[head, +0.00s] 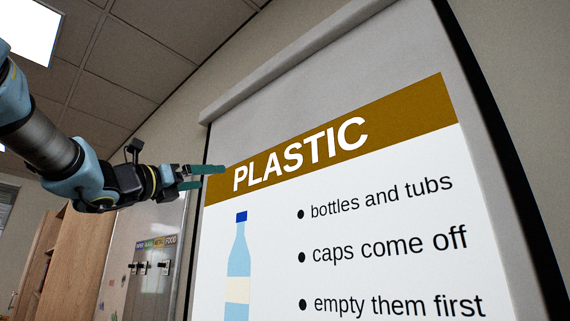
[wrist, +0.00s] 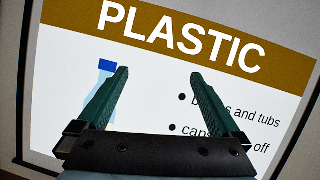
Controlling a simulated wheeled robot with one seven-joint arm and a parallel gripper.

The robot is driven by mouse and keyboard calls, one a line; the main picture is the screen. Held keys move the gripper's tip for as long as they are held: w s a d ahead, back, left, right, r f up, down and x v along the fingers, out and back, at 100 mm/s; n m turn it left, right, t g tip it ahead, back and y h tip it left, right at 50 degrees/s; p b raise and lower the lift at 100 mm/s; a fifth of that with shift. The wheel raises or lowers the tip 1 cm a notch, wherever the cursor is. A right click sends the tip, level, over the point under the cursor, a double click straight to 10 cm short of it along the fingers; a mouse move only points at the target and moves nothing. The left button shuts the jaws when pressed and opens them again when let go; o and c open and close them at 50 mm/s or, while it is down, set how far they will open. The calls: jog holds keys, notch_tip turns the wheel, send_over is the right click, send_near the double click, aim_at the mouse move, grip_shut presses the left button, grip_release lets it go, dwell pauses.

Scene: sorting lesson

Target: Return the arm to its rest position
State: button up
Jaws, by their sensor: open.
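My arm reaches in from the left of the head view, raised high. My gripper (head: 206,177) points right, toward a projection screen (head: 300,130). In the head view its fingertips overlap the left edge of the brown "PLASTIC" band; I cannot tell how far they are from the screen. In the wrist view my gripper (wrist: 158,75) has its two green fingers wide apart with nothing between them. The same screen (wrist: 165,75) shows behind the fingers.
The screen shows a bottle picture and lines of text about plastic. At lower left are a wooden cabinet (head: 75,260) and a whiteboard (head: 150,245) with a coloured strip and several small dark fittings. Ceiling panels and a lit lamp (head: 30,30) are above.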

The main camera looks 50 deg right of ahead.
jog(key=s+d+r+m+g+p, duration=0.2)
jog(key=d+r+p, duration=0.4)
jog(key=d+p, duration=0.3)
jog(key=shift+s+d+m+g+p, duration=0.3)
jog(key=shift+s+d+m+g, duration=0.1)
jog(key=shift+s+m, duration=0.55)
jog(key=shift+s, duration=0.1)
jog(key=b+v, duration=0.9)
jog(key=v, duration=0.1)
jog(key=shift+b, duration=0.3)
